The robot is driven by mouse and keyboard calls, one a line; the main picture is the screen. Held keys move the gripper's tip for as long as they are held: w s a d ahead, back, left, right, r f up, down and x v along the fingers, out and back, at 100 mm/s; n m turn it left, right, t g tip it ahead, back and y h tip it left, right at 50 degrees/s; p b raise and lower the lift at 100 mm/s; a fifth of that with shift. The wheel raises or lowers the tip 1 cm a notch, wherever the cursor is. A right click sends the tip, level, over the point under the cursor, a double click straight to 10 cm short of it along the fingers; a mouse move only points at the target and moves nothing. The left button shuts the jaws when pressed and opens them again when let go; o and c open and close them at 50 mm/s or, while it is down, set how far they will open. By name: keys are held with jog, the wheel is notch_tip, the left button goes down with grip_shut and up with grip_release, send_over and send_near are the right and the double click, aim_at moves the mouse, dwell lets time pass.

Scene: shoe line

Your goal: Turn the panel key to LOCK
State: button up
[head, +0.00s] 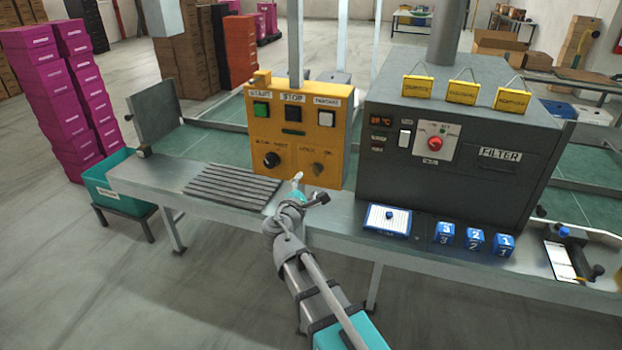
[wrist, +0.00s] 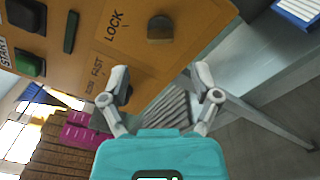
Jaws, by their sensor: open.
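The yellow control panel (head: 336,143) stands on the steel bench, and its face fills the upper left of the wrist view. The panel key (head: 317,168) is low on the panel's right side, under small labels. In the wrist view the key (wrist: 160,28) is a brownish-grey piece beside the word LOCK (wrist: 115,22). I cannot tell which way it is turned. My gripper (head: 298,178) is in front of the panel, left of and below the key in the head view. In the wrist view my gripper (wrist: 160,72) has its fingers apart with nothing between them, and the key lies beyond the fingertips.
A black SLOW/FAST knob (head: 272,159) is left of the key, with push buttons (head: 261,109) above. A dark FILTER machine (head: 460,150) stands close on the right. A ribbed mat (head: 232,187) lies at left. Blue numbered blocks (head: 474,241) sit along the front edge.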

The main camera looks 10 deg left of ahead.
jog(key=shift+s+a, duration=0.15)
jog(key=shift+s, duration=2.25)
jog(key=w+d+f+m+g+h+p, duration=0.1)
jog(key=d+f+m+g+h, duration=0.2)
jog(key=d, duration=0.5)
jog(key=d+f+m+g+p, duration=0.1)
jog(key=d+f+m+g, duration=0.15)
jog(key=d+m, duration=0.35)
jog(key=w+d+f+m+g+h+p, duration=0.1)
jog(key=d+f+m+g+h, duration=0.15)
jog(key=d, duration=0.65)
jog(key=s+d+f+m+g+y+p, duration=0.1)
jog(key=s+d+f+m+g+y, duration=0.1)
jog(key=s+d+m+g, duration=0.3)
jog(key=s+d+f+m+g+y+p, duration=0.1)
jog(key=s+d+f+m+g+y, duration=0.2)
jog(key=d, duration=0.6)
jog(key=shift+s+m+g+y+p, duration=0.3)
jog(key=shift+s+m+g+y, duration=0.75)
jog(key=shift+s+m, duration=1)
jog(key=shift+w+d+m, duration=0.15)
jog(key=shift+w+m, duration=0.15)
